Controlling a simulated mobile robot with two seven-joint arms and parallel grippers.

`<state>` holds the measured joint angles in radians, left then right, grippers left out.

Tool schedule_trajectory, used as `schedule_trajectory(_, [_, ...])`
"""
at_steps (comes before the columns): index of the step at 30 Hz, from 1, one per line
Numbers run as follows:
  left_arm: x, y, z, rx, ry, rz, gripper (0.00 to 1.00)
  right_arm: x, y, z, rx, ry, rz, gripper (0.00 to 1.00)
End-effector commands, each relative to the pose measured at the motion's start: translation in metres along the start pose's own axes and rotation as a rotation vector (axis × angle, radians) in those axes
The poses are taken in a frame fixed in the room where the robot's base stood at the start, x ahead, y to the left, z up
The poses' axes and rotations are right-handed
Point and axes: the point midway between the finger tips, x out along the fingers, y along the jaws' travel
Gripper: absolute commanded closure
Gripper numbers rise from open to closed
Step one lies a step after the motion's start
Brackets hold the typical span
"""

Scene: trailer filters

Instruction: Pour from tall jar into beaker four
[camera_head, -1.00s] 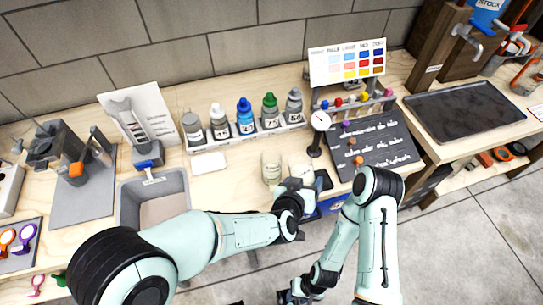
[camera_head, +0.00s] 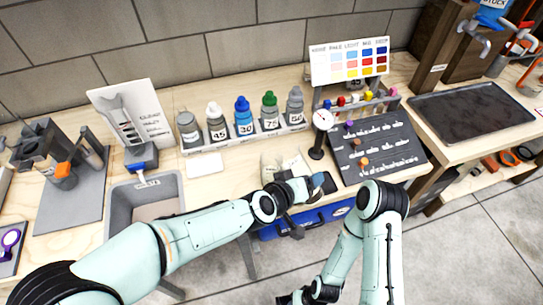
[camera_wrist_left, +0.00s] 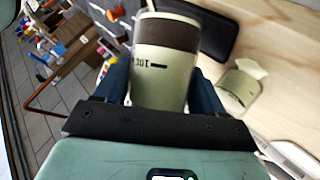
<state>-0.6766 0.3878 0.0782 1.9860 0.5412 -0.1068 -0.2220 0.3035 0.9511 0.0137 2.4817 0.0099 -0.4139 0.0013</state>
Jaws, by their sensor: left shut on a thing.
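My left gripper (camera_head: 300,188) is at the front edge of the bench. In the left wrist view its fingers (camera_wrist_left: 160,90) are shut around a pale jar (camera_wrist_left: 163,78) with a broad dark band near its rim and small printed marks. The jar is mostly hidden by the hand in the head view. A small pale beaker (camera_head: 271,166) stands on the bench just left of the hand; a pale beaker with a spout also shows in the left wrist view (camera_wrist_left: 240,88), apart from the jar. I cannot tell which is beaker four. My right gripper (camera_head: 290,297) is low at the bottom edge, its fingers unclear.
A rack (camera_head: 245,139) holds several labelled bottles behind. A dial gauge (camera_head: 322,120) and black board (camera_head: 378,147) stand right of the hand. A dark slab (camera_wrist_left: 205,25) lies beside the jar. A grey bin (camera_head: 145,200) is at left; a white pad (camera_head: 204,164) lies between.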

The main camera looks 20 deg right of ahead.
Motion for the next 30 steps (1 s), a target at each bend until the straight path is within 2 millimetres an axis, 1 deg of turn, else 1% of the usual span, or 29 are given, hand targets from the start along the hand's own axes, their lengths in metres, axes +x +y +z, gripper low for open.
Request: schedule_trajectory(30, [-0.0032,0.0040,-0.0038,-0.051,-0.019,0.026,0.82,0.0042,0.0004,-0.0025,-0.001,0.007,-0.002,0.57])
